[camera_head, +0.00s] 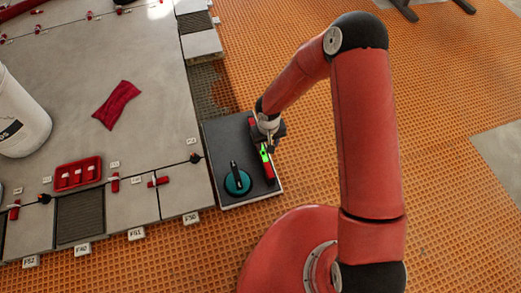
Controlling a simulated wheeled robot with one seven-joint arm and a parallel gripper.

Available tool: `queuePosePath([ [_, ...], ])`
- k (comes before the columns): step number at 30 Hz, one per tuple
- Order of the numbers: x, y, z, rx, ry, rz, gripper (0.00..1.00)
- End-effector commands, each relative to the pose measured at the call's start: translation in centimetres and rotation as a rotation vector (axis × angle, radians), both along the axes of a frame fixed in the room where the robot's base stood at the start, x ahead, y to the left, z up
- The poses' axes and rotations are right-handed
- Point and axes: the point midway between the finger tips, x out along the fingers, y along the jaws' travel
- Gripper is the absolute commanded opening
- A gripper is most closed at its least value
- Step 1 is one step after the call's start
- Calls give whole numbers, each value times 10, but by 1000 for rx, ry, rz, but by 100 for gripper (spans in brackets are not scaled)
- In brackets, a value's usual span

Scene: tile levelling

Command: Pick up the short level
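The short level (268,171) is a narrow red bar with a bright green part near its middle. It lies lengthwise along the right side of a dark-topped board with a pale edge (233,200). My gripper (269,141) points down over the level's far half and hides part of it. The fingers are small and dark here, so I cannot tell whether they are apart or closed on the level, or whether they touch it.
A teal round tool with a black handle (238,181) stands on the board, just left of the level. Grey tiles with red clips, a red tray (78,174), a red cloth-like bag (117,104) and a white bucket (20,117) lie left. Orange matting (453,100) to the right is mostly clear.

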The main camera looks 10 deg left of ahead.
Motion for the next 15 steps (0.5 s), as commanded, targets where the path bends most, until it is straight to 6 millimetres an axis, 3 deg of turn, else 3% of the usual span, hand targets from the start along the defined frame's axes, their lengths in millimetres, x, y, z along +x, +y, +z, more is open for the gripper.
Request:
queuePosePath([
  [1, -4, 4, -11, 5, 11, 6, 45],
  [15, -13, 9, -70, 11, 23, 10, 45],
])
